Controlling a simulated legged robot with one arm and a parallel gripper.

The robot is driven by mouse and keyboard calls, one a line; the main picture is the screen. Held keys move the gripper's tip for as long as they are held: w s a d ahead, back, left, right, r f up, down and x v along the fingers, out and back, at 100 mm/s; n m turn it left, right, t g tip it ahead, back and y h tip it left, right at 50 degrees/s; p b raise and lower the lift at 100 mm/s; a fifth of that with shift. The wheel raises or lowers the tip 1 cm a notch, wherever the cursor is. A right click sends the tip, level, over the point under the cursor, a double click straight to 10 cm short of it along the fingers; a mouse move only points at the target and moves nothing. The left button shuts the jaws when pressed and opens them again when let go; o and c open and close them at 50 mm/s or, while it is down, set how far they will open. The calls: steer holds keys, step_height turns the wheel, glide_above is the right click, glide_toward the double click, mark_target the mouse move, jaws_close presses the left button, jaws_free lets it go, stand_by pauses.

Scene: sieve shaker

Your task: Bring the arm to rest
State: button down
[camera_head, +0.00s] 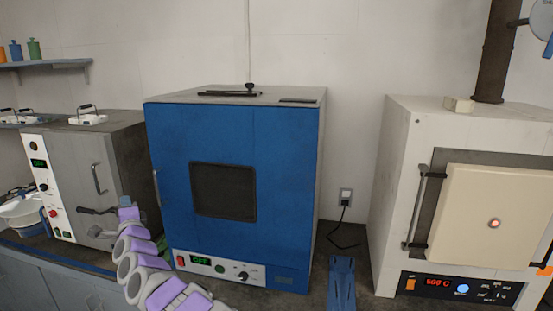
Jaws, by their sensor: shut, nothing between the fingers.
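My arm, with pale purple and light grey segments, rises from the bottom edge in the left half of the view. My gripper (128,213) is at its upper end, small and pointing up. It appears in front of the gap between the grey oven (126,160) and the blue oven (168,138). It is shut, and no object shows in it. I cannot tell whether it touches either oven.
The blue oven's door is shut and its display is lit green. A cream furnace (398,150) with a shut door stands at right. A blue forked item (341,285) lies on the bench between them. A white bowl (22,216) is at far left, below a shelf (45,64).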

steer(key=w+d+n+g+h, duration=0.2)
steer(key=d+n, duration=0.1)
steer(key=d, duration=0.6)
steer(key=w+d+n+g+h, duration=0.1)
steer(key=d+n+g+h, duration=0.15)
steer(key=d, duration=0.75)
steer(key=s+d+f+n+g+h, duration=0.15)
steer(key=s+d, duration=0.45)
steer(key=d, duration=0.6)
steer(key=s+d+f+n+g+h, duration=0.1)
steer(key=s+d+g+h, duration=0.15)
steer(key=s+d, duration=0.6)
steer(key=s+d+f+n+g, duration=0.1)
steer(key=s+d+f+g, duration=0.2)
steer(key=s, duration=1.1)
steer(key=s+d+f+n+g+h, duration=0.1)
steer(key=s+d+f+g, duration=0.3)
steer(key=s+d, duration=0.6)
steer(key=s+d+f+n+g+h, duration=0.1)
steer(key=s+d+f+n+g, duration=0.2)
steer(key=s, duration=1.6)
steer(key=d, duration=0.3)
steer(key=shift+s+d+f, duration=0.15)
steer(key=shift+s+d, duration=0.1)
steer(key=shift+s, duration=0.05)
steer(key=shift+g, duration=0.25)
